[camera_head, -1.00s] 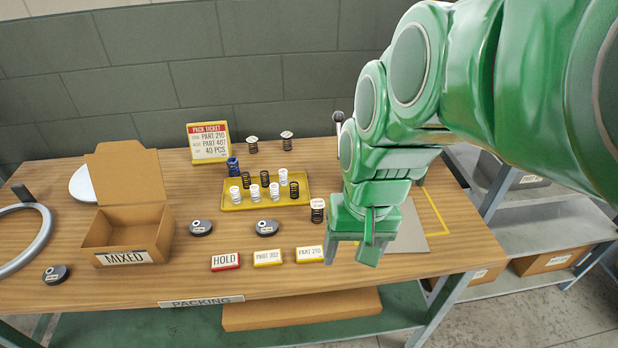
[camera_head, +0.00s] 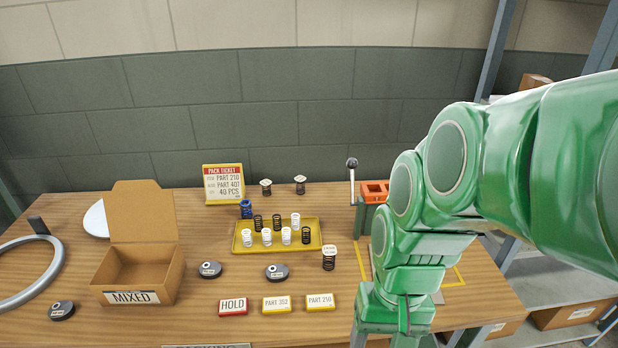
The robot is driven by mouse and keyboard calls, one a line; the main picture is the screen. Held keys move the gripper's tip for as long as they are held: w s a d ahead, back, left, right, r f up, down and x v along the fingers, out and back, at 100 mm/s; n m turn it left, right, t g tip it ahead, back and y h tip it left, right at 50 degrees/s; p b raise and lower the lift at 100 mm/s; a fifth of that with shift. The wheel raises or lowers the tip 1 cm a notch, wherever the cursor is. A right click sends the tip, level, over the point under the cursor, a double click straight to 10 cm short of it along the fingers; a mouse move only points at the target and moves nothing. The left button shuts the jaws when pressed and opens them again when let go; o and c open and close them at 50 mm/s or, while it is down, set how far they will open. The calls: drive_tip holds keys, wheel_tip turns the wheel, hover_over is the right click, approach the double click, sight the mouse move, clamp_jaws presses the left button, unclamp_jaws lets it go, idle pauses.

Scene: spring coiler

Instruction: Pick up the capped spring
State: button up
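A dark spring with a pale labelled cap (camera_head: 329,257) stands upright on the table, right of the yellow tray. Two more dark springs with pale caps stand at the back, one on the left (camera_head: 265,187) and one on the right (camera_head: 300,185). The yellow tray (camera_head: 240,245) holds several white and black springs. My gripper (camera_head: 392,338) is low in the picture, right of and nearer than the front capped spring, and apart from it. Its fingertips are cut off by the bottom edge, so its opening and anything between the fingers cannot be seen.
A blue object (camera_head: 246,209) stands behind the tray. Dark discs, a HOLD block (camera_head: 233,307) and two yellow part blocks (camera_head: 276,304) lie in front. An open MIXED box (camera_head: 140,275) is left. An orange-topped device with a lever (camera_head: 375,191) stands behind my arm.

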drive_tip(key=w+a+f+m+y, duration=0.3)
drive_tip(key=w+a+m+y, duration=0.15)
drive_tip(key=w, duration=0.45)
drive_tip(key=m+t+y, duration=0.3)
drive_tip(key=m+y, duration=0.2)
drive_tip(key=m, duration=0.6)
hover_over(332, 257)
drive_tip(key=s+a, duration=0.2)
drive_tip(key=s, duration=0.6)
wheel_tip(332, 257, down, 6)
drive_tip(key=w+d+f+m+t, duration=0.2)
drive_tip(key=w+d+m, duration=0.1)
drive_tip(key=w+d+f+m+t+y, duration=0.1)
drive_tip(key=w+d+f+m, duration=0.1)
drive_tip(key=w+f+m, duration=0.1)
drive_tip(key=shift+w+d+f+t, duration=0.2)
drive_tip(key=shift+d+f+t, duration=0.1)
drive_tip(key=shift+d+t, duration=0.1)
drive_tip(key=shift+w+d+f+m+t+y, duration=0.3)
drive_tip(key=shift+w+d+f, duration=0.1)
drive_tip(key=shift+w, duration=0.1)
drive_tip(key=shift+x, duration=3.9)
drive_tip(key=shift+r, duration=0.15)
drive_tip(key=c, duration=1)
drive_tip(key=shift+r, duration=0.1)
drive_tip(key=shift+c, duration=0.2)
